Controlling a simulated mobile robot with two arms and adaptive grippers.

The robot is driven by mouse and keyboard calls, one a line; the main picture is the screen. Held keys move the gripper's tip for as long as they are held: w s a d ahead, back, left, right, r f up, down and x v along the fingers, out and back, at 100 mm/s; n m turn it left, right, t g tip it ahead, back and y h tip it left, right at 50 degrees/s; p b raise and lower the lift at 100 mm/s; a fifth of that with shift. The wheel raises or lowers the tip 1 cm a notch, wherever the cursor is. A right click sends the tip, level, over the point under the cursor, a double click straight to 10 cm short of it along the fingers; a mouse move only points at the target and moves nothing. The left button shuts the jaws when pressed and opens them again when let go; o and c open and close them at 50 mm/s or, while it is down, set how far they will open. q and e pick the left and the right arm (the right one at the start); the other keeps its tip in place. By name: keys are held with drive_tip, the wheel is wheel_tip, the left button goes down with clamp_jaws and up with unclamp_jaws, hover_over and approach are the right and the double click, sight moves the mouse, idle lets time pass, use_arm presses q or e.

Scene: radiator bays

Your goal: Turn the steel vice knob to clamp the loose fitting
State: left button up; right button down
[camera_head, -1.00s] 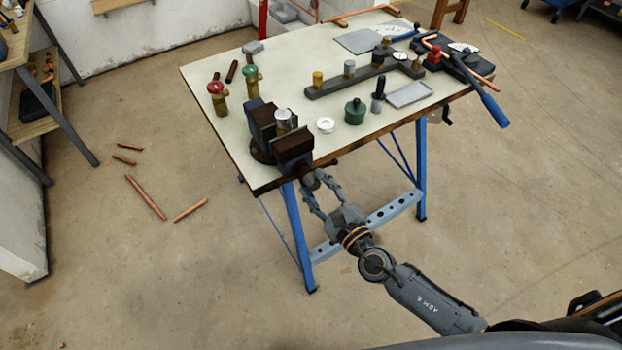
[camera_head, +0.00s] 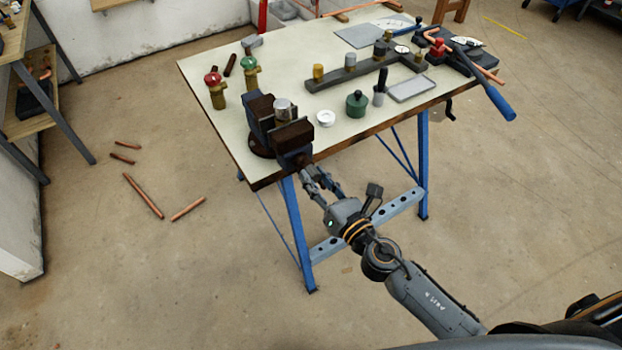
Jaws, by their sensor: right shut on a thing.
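The dark vice (camera_head: 293,134) is fixed at the near left corner of the workbench. The loose fitting (camera_head: 285,108), a silver cylinder, stands upright between its jaws; I cannot tell whether both jaws touch it. The steel vice knob (camera_head: 303,161) sticks out from the vice's near side, past the table edge, mostly hidden by my fingers. My right gripper (camera_head: 312,172) reaches up from below right and is shut on the knob. My left gripper is not in view.
The bench top (camera_head: 219,124) carries red-handled (camera_head: 216,92) and green-handled (camera_head: 250,74) valves left of the vice. A white ring (camera_head: 326,118), a green pot (camera_head: 356,104) and a grey tray (camera_head: 412,89) lie to its right. Copper pipes (camera_head: 144,196) lie on the floor.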

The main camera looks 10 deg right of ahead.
drive_tip(key=m, duration=0.9)
drive_tip(key=shift+m+p, duration=0.3)
drive_tip(key=shift+p, duration=0.05)
drive_tip(key=m, duration=0.2)
drive_tip(key=shift+r+m+p, duration=0.15)
drive_tip(key=shift+m+p, duration=0.15)
drive_tip(key=shift+m, duration=0.1)
drive_tip(key=m+p, duration=0.1)
drive_tip(key=m, duration=0.4)
drive_tip(key=shift+p, duration=0.3)
drive_tip(key=c, duration=1.2)
unclamp_jaws()
drive_tip(key=shift+f+m, duration=0.2)
drive_tip(key=shift+m, duration=0.1)
drive_tip(key=shift+s, duration=0.1)
drive_tip(key=v, duration=0.7)
drive_tip(key=shift+r, duration=0.1)
